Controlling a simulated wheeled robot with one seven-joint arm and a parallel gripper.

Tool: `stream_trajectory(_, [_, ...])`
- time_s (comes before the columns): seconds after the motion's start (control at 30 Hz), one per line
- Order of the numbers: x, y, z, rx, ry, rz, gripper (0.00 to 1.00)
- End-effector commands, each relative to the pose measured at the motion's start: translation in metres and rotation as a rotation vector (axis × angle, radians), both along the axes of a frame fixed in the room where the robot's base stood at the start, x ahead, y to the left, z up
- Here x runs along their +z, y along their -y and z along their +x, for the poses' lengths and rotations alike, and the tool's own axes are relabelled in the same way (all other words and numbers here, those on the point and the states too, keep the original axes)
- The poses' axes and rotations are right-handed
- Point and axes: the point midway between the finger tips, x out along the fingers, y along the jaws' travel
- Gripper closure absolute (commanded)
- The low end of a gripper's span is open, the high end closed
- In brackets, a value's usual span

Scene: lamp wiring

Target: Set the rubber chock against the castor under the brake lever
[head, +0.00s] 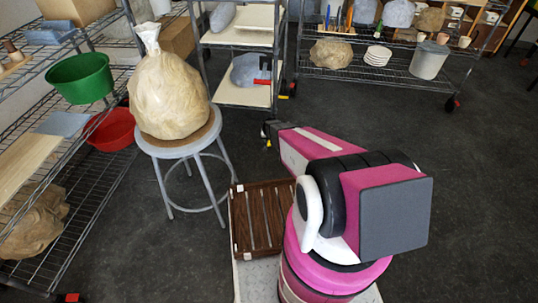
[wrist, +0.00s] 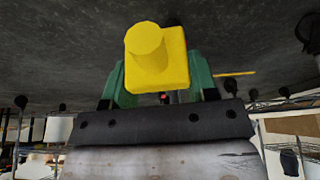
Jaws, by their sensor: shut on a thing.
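My gripper (wrist: 160,88) is shut on a yellow block with a round stub (wrist: 150,50), which sits between its two green fingers in the wrist view. I take this block to be the chock. In the head view my gripper (head: 270,131) is at the far end of my arm, low over the floor, and only a small yellow bit shows there. A castor with a red lever (head: 292,85) is at the foot of the middle rack, beyond my gripper and apart from it. Another castor with a red part (head: 453,103) is under the right rack. Contact surfaces are too small to see.
A stool (head: 180,146) with a large tan sack (head: 168,95) stands left of my arm. A wire rack with green (head: 80,80) and red (head: 110,130) bowls is at the left. The dark floor (head: 350,115) between my gripper and the racks is clear.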

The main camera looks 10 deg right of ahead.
Motion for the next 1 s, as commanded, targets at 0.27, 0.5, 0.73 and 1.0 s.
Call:
stream_trajectory(0.27, [-0.09,-0.005,-0.016,-0.037,0.006,0.013,0.78])
stream_trajectory(0.5, [-0.109,-0.006,-0.014,-0.047,0.01,0.016,0.78])
stream_trajectory(0.73, [-0.131,-0.003,0.023,-0.046,0.011,0.017,0.78])
stream_trajectory(1.0, [-0.164,0.002,0.076,-0.047,0.009,0.016,0.78])
